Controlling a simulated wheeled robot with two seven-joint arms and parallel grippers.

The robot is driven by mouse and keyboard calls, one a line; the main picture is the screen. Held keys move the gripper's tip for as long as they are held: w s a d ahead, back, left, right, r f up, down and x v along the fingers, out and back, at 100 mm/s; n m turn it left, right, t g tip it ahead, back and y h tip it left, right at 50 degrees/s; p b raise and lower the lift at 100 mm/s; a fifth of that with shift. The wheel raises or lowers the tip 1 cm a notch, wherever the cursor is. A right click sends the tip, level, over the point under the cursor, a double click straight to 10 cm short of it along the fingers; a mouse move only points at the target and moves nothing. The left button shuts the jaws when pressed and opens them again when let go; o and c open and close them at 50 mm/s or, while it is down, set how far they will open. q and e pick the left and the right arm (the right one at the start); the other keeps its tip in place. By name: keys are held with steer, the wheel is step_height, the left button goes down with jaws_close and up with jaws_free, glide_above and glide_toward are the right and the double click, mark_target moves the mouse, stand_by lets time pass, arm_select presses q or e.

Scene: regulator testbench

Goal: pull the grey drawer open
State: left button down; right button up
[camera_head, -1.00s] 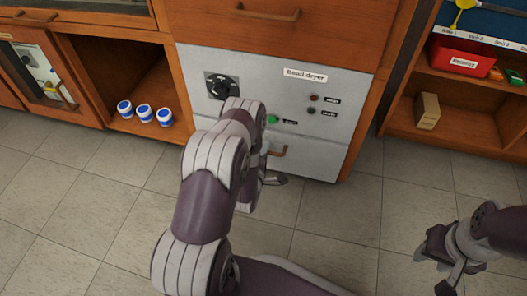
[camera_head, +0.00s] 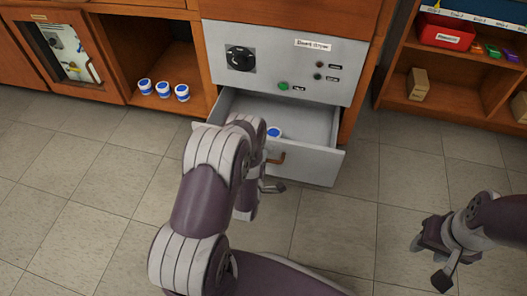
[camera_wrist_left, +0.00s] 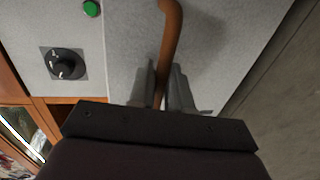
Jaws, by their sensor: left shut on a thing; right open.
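The grey drawer (camera_head: 318,165) under the grey panel stands open in the head view, its inside showing. A blue-and-white jar (camera_head: 274,132) is inside it, partly hidden by my left arm. The drawer's copper-brown handle (camera_head: 277,157) is on its front; in the left wrist view the handle (camera_wrist_left: 170,45) runs between the fingers. My left gripper (camera_wrist_left: 163,88) is shut on the handle; in the head view my arm mostly hides it. My right gripper (camera_head: 430,262) is open and empty above the floor at the right, away from the drawer.
The grey panel (camera_head: 275,70) above the drawer has a black dial (camera_head: 240,58) and a green button (camera_head: 283,86). Several blue-and-white jars stand on the left shelf. A red bin (camera_head: 446,33) and a cardboard box (camera_head: 418,84) are on the right shelves. The tiled floor in front is clear.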

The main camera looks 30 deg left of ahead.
arm_select(q)
steer(key=shift+v, duration=1)
arm_select(e)
steer(key=shift+s+d+r, duration=0.1)
steer(key=shift+s+r, duration=0.15)
steer(key=shift+s, duration=0.25)
arm_select(q)
steer(key=shift+f, duration=0.2)
steer(key=c, duration=1.2)
jaws_free()
steer(key=shift+c, duration=0.2)
steer(key=shift+s, duration=0.1)
arm_select(e)
steer(key=shift+r, duration=0.1)
arm_select(q)
steer(key=p+v, duration=0.6)
steer(key=v, duration=0.6)
steer(key=shift+s, duration=0.25)
arm_select(e)
step_height(320, 180, up, 6)
steer(key=shift+f, duration=0.15)
